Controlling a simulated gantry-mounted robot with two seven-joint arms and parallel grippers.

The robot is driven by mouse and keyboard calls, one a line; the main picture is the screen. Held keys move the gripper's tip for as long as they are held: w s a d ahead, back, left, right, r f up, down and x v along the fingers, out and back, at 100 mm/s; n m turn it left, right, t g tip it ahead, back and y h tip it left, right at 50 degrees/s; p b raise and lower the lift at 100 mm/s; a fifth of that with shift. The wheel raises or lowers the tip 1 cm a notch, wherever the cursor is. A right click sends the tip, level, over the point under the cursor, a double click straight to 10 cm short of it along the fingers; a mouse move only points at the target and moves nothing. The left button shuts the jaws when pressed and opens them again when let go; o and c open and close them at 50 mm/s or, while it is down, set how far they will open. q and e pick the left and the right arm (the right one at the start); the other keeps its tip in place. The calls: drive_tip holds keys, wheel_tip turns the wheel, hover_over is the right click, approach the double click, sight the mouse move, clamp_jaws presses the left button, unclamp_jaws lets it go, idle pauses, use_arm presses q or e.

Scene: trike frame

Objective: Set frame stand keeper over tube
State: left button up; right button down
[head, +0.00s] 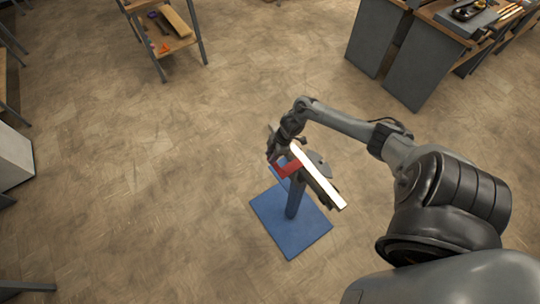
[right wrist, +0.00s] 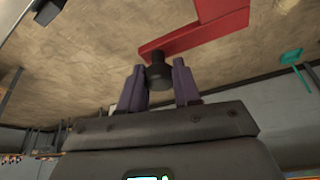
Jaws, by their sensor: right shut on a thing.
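The frame stand is blue, with an upright post (head: 295,197) on a square base plate (head: 272,214). A long pale bar (head: 320,178), which looks like the tube, slants across the top of the stand. The red keeper (head: 287,169) is an angled bar near the upper left end of the pale bar. It also shows in the right wrist view (right wrist: 205,36), with a black knob (right wrist: 158,74) on it. My right gripper (head: 277,154) is shut on that knob, between its purple fingers in the wrist view (right wrist: 158,86). I cannot tell whether the keeper touches the tube. My left gripper is out of view.
A shelf (head: 180,43) with small parts stands at the back left. Workbenches (head: 425,70) stand at the back right. The floor around the stand is clear.

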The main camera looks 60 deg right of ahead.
drive_tip(key=d, duration=0.1)
drive_tip(key=s+d, duration=0.1)
drive_tip(key=d, duration=0.1)
drive_tip(key=s+d, duration=0.1)
drive_tip(key=shift+s+d, duration=0.15)
drive_tip(key=shift+d, duration=0.1)
drive_tip(key=c, duration=0.8)
unclamp_jaws()
drive_tip(key=shift+s+d, duration=0.1)
drive_tip(key=shift+d, duration=0.05)
